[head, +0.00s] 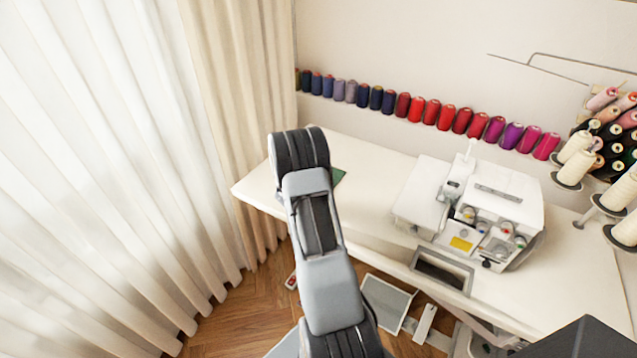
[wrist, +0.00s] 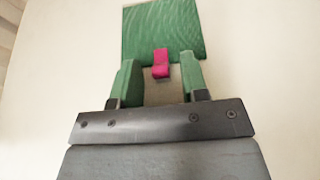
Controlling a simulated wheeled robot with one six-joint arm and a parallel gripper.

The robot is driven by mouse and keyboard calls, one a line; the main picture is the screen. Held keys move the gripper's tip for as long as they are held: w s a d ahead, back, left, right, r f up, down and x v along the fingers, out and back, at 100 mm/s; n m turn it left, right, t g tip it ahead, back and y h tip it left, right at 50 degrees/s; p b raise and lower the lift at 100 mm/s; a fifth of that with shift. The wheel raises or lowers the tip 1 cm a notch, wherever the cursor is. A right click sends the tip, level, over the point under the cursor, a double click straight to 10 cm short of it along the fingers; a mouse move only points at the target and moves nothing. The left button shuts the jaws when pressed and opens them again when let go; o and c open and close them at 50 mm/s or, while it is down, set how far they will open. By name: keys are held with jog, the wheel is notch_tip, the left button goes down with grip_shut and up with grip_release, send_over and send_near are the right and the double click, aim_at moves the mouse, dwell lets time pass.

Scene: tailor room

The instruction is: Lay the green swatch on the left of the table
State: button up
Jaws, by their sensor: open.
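The green swatch (wrist: 150,25) lies on the white table in the wrist view, a flat square with a wavy pattern. A small pink block or tab (wrist: 161,62) sits at its near edge; whether it is fixed to the swatch I cannot tell. My gripper (wrist: 158,66) is open, with its two green-looking fingers on either side of the pink tab and a gap on each side. In the head view only a sliver of the swatch (head: 338,177) shows beside my arm, near the left end of the table (head: 375,190). My arm hides the gripper there.
A white sewing machine (head: 500,195) stands on the table to the right. A row of thread spools (head: 432,111) lines the wall, and more cones (head: 575,165) stand at the far right. Curtains (head: 100,180) hang left of the table. The tabletop between swatch and machine is clear.

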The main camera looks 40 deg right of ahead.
jog(key=shift+r, duration=0.1)
jog(key=shift+r+p, duration=0.25)
jog(key=shift+p, duration=0.1)
jog(key=b+v, duration=0.1)
jog(key=v, duration=1)
jog(key=shift+s+a, duration=0.1)
jog(key=shift+a, duration=0.3)
jog(key=s+a+r+m+g+y, duration=0.3)
jog(key=s+a+r+m, duration=0.45)
jog(key=m, duration=0.25)
jog(key=s+a+r+m+t+y, duration=0.1)
jog(key=s+a+r+m+y, duration=0.1)
jog(key=a, duration=0.4)
jog(key=s+a+r+m+t+y, duration=0.1)
jog(key=s+a+r+m+y, duration=0.1)
jog(key=a+m+y, duration=0.3)
jog(key=s+a+r+m+t+y, duration=0.1)
jog(key=s+a+r+m+y, duration=0.1)
jog(key=a, duration=0.6)
jog(key=shift+s+m+y, duration=0.7)
jog(key=shift+m, duration=0.2)
